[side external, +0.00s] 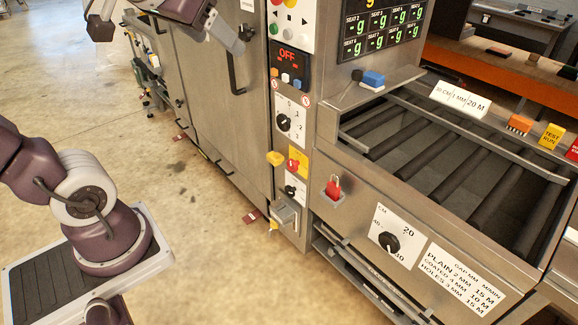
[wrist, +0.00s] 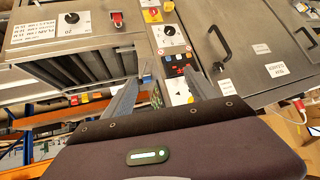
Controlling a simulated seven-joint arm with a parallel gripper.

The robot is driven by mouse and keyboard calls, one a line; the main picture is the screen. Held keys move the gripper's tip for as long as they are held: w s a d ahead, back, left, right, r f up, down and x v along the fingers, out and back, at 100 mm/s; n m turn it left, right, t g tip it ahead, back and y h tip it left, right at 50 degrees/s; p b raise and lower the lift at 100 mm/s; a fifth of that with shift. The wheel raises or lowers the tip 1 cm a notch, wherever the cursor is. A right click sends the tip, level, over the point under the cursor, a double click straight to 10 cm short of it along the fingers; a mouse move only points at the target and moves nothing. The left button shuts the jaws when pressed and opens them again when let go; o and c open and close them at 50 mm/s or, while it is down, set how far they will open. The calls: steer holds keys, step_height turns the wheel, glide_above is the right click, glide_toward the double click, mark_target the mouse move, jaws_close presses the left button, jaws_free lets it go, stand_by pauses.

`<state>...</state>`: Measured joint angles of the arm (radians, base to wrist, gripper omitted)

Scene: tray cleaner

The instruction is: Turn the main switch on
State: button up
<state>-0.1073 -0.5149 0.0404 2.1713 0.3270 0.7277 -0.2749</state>
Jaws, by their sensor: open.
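A narrow control column (side external: 292,140) on the machine carries a display (side external: 288,56) reading OFF in red. Below it are a black knob (side external: 284,122), a red and yellow rotary switch (side external: 294,164), a smaller black knob (side external: 290,190) and a grey box with a lever (side external: 285,214). I cannot tell from labels which is the main switch. In the wrist view the red and yellow switch (wrist: 152,15) is at the top, upside down. My gripper (wrist: 168,70) is open and empty, its fingers apart in front of the column. In the side view my gripper (side external: 232,32) is high, above these switches, partly cut off.
A red padlock-like part (side external: 333,188) and a gap dial (side external: 388,241) are on the front right. A roller tray (side external: 450,150) lies behind them. A cabinet door with a handle (side external: 233,74) is left of the column. Yellow parts (side external: 275,158) stick out.

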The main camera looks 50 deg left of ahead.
mark_target(291, 165)
steer(key=w+a+r+m+t, duration=0.1)
steer(key=w+a+t, duration=0.2)
steer(key=w+a, duration=0.65)
steer(key=w+a+r+t, duration=0.1)
steer(key=w+a+t, duration=0.35)
steer(key=w, duration=0.75)
step_height(291, 165, down, 52)
steer(key=w+a+m+g+h, duration=0.1)
steer(key=a+m+g+h, duration=0.1)
steer(key=h, duration=0.2)
steer(key=x, duration=0.2)
steer(key=f+x, duration=0.1)
steer(key=x, duration=0.4)
steer(key=shift+w+a+f, duration=0.1)
steer(key=shift+a+f, duration=0.1)
steer(key=shift+f, duration=0.15)
steer(key=c, duration=1.3)
